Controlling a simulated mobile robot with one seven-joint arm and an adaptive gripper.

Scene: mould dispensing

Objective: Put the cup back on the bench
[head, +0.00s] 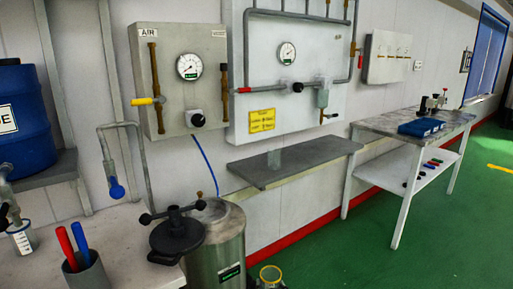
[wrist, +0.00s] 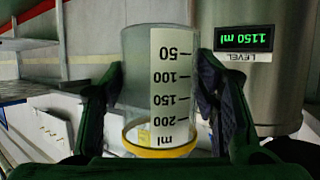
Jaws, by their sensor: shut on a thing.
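A clear measuring cup (wrist: 140,80) with a yellow rim and a white ml scale fills the middle of the wrist view. My gripper (wrist: 172,105) is shut on it, with one dark finger on each side. In the head view the cup (head: 270,275) shows at the bottom edge, rim up, in front of the steel vessel (head: 222,250). I cannot tell whether it holds liquid. A pale bench (head: 35,268) is at lower left, and a white-legged bench (head: 385,130) stands at the right.
The vessel's green display (wrist: 244,38) reads 1150 ml. On the left bench are a pen holder (head: 88,278) and a marked container (head: 22,240) below a tap. The right bench carries a blue tray (head: 421,127). Green floor is open at right.

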